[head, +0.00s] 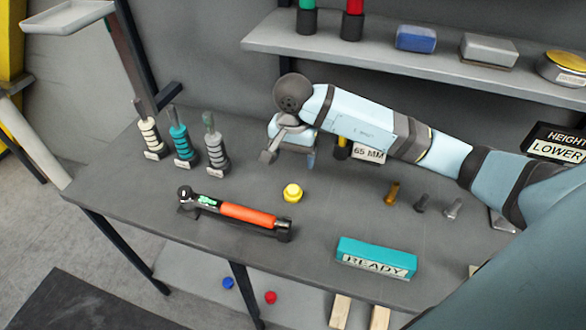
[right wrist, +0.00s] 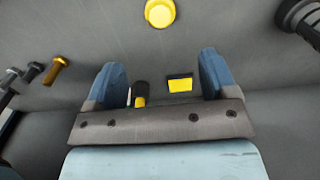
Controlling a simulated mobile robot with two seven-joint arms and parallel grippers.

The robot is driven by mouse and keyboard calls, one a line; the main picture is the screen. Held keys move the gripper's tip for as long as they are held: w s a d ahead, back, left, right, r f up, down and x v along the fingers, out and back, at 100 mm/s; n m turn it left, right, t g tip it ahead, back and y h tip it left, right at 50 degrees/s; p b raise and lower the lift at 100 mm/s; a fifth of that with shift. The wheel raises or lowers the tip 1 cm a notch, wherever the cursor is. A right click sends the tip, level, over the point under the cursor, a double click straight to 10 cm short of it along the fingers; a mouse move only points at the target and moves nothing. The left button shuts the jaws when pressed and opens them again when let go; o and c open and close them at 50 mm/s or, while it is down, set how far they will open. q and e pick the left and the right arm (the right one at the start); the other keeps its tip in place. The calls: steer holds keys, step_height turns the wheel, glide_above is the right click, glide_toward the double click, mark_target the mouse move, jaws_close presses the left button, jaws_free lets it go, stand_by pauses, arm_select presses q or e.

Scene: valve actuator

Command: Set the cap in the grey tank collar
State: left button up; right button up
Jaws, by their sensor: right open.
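A yellow cap (head: 292,192) lies on the grey bench and also shows at the top edge of the right wrist view (right wrist: 160,13). My right gripper (head: 289,158) is open and empty above the bench, behind the cap in the head view. In the right wrist view its two blue fingers (right wrist: 158,68) stand wide apart, with the cap beyond their tips. White, teal and grey ribbed pieces stand at the bench's left; the grey one (head: 216,150) is nearest the gripper. I cannot tell which part is the grey tank collar. My left gripper is not in view.
An orange-handled tool (head: 248,214) lies left of the cap. Bolts (head: 422,203) stand to the right, and a teal READY block (head: 376,258) is at the front. A 65 MM sign (head: 368,154) is behind my arm. Blue (head: 228,283) and red (head: 270,297) pieces lie below the bench.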

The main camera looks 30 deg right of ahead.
steer(key=n+g+p, duration=0.1)
steer(key=n, duration=1.5)
glide_above(293, 188)
steer(key=shift+h, duration=0.3)
steer(key=f, duration=0.6)
steer(key=shift+w+a+f, duration=0.25)
steer(key=shift+w+f, duration=0.05)
steer(key=shift+w, duration=0.05)
steer(key=f, duration=0.1)
steer(key=f+p, duration=0.1)
steer(key=f, duration=0.2)
steer(key=shift+s+d+f+p, duration=0.1)
steer(key=shift+s+d+p, duration=0.05)
steer(key=shift+s+p, duration=0.2)
steer(key=shift+f, duration=0.5)
steer(key=c, duration=1.1)
steer(key=shift+o, duration=0.2)
steer(key=shift+r, duration=0.1)
